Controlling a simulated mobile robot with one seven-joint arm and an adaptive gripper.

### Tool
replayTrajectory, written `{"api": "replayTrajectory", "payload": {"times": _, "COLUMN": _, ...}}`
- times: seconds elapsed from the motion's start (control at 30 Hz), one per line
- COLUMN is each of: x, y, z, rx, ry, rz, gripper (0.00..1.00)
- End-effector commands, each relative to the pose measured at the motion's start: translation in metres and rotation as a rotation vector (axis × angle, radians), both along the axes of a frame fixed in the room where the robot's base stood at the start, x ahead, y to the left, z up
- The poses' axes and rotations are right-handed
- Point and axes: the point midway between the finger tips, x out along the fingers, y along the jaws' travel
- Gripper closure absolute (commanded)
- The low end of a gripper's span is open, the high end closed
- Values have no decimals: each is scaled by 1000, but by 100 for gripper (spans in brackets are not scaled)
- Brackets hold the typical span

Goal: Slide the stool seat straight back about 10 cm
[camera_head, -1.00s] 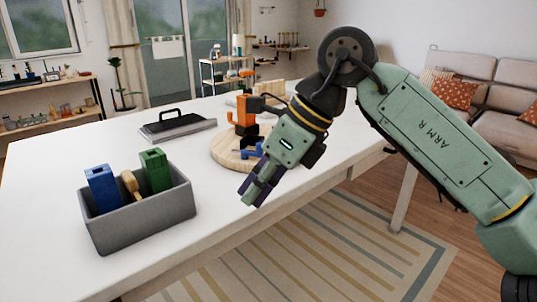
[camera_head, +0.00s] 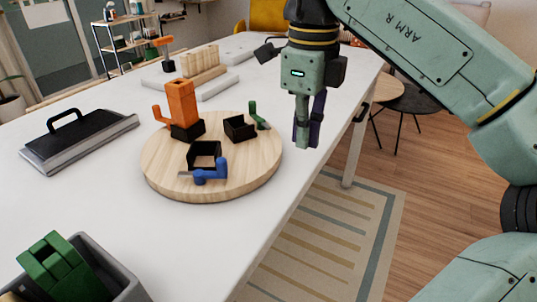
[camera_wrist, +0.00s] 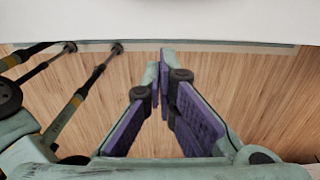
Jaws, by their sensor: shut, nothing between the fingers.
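A dark round seat (camera_head: 413,103) on thin black legs stands beyond the white table at the right in the head view. A pale wooden round top (camera_head: 386,90) shows beside it, partly hidden by the table edge. I cannot tell for certain which is the stool seat. My gripper (camera_head: 307,140) points down, shut and empty, by the table's right edge and well in front of both. In the wrist view my gripper (camera_wrist: 161,60) has its fingertips together above the wooden floor. No seat shows clearly in the wrist view.
The white table (camera_head: 85,190) fills the left and middle. On it are a round wooden board (camera_head: 225,185) with orange, blue and green parts, a black-handled case (camera_head: 80,138) and a grey bin (camera_head: 125,290). A striped rug (camera_head: 330,235) and open floor lie to the right.

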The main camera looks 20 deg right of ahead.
Motion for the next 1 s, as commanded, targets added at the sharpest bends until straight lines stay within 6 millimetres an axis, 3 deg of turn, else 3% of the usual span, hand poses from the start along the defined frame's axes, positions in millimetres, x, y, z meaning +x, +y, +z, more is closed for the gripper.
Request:
{"api": "replayTrajectory", "payload": {"times": 0.17, "x": 0, "y": 0, "z": -16, "rx": 2, "ry": 2, "rz": 1, "gripper": 100}}
{"api": "replayTrajectory", "payload": {"times": 0.6, "x": 1, "y": 2, "z": -100, "rx": 1, "ry": 1, "rz": 4, "gripper": 100}}
{"api": "replayTrajectory", "payload": {"times": 0.8, "x": 22, "y": 23, "z": -97, "rx": 1, "ry": 1, "rz": 3, "gripper": 100}}
{"api": "replayTrajectory", "payload": {"times": 1.0, "x": 28, "y": 28, "z": -99, "rx": 0, "ry": 0, "rz": 1, "gripper": 100}}
